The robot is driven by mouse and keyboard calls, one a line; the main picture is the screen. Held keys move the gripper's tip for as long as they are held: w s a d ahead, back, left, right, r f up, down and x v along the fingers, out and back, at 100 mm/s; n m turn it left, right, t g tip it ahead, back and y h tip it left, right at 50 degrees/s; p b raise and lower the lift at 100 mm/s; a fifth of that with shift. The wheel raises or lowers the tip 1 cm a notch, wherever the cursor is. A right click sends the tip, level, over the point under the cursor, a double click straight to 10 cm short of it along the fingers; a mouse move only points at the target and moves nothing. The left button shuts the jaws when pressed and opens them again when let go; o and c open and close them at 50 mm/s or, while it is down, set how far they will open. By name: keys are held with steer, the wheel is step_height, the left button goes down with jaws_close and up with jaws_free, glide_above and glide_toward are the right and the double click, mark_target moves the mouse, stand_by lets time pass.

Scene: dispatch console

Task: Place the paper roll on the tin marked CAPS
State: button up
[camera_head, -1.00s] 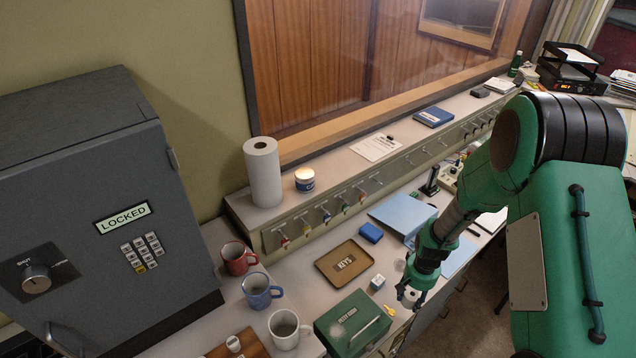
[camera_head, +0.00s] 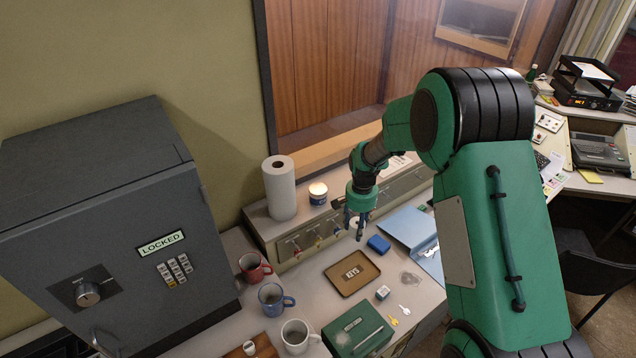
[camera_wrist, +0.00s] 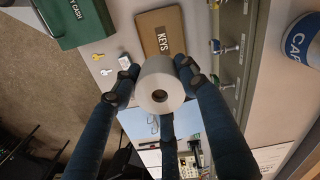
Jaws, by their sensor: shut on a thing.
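The small white paper roll (camera_wrist: 161,84) sits between the fingers of my gripper (camera_wrist: 160,88) in the wrist view, its brown core hole facing the camera. In the head view my gripper (camera_head: 357,218) holds the roll (camera_head: 356,226) in the air above the desk, in front of the shelf. The tin marked CAPS (camera_head: 318,194) is white and blue and stands on the shelf, left of my gripper in the head view.
A tall paper towel roll (camera_head: 279,188) stands left of the tin. Keys hang on hooks along the shelf front (camera_head: 300,243).

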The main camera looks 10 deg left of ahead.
steer(key=w+a+r+p, duration=0.2)
steer(key=a+r+p, duration=0.1)
steer(key=a+r, duration=0.6)
steer(key=shift+a+m, duration=0.4)
steer(key=shift+a, duration=0.35)
steer(key=p, duration=0.3)
glide_above(318, 188)
steer(key=shift+f, duration=0.8)
steer(key=shift+f+p, duration=0.65)
steer(key=shift+f, duration=1.1)
steer(key=shift+f, duration=0.15)
